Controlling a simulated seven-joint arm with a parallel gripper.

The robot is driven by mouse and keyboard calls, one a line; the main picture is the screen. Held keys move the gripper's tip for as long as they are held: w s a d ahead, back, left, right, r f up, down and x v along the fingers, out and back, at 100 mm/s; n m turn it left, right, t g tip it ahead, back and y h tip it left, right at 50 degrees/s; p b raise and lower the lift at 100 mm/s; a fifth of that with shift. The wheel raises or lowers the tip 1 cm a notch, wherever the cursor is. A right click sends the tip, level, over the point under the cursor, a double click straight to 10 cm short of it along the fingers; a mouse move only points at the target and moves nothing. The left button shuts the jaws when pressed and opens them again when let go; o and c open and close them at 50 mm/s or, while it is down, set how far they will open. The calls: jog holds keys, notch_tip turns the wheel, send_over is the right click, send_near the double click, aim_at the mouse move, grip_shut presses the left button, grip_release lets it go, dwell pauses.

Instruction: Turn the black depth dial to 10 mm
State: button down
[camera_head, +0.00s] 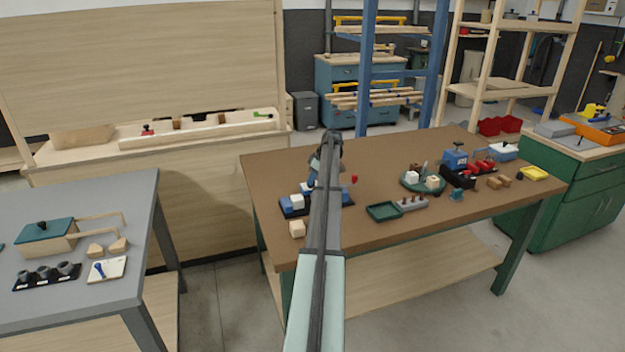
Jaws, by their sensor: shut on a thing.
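My arm reaches up the middle of the head view and bends down over the left part of the brown workbench (375,170). My gripper (314,181) shows only in part, as dark and bluish pieces left of the arm link. It is low over a black tray (290,211) with blue and white pieces. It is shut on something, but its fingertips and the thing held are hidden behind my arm. I cannot make out the black depth dial or its scale. A blue tool with a dark top (455,160) stands farther right on the bench, clear of my gripper.
A wooden block (297,229) lies near the bench's front left edge. A green tray (383,211), a grey holder (412,203) and a round green plate (409,186) stand to the right. A grey table (130,215) stands left, across a gap. The bench's back middle is clear.

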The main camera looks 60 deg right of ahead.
jog(key=shift+m, duration=0.3)
jog(key=m, duration=0.1)
jog(key=m+h, duration=0.1)
jog(key=m, duration=0.1)
jog(key=shift+a+m+h, duration=0.2)
jog(key=shift+m+h, duration=0.1)
jog(key=m+h, duration=0.1)
jog(key=m, duration=0.1)
jog(key=m+g+h, duration=0.1)
jog(key=m, duration=0.2)
jog(key=shift+a, duration=0.1)
jog(key=m, duration=0.2)
jog(key=m+g, duration=0.1)
jog(key=m, duration=0.1)
jog(key=m+g+h, duration=0.1)
jog(key=shift+w+m, duration=0.25)
jog(key=shift+m, duration=0.15)
jog(key=m+g, duration=0.2)
jog(key=m, duration=0.2)
jog(key=shift+m, duration=0.4)
jog(key=c, duration=1.2)
grip_release()
jog(key=shift+r, duration=0.1)
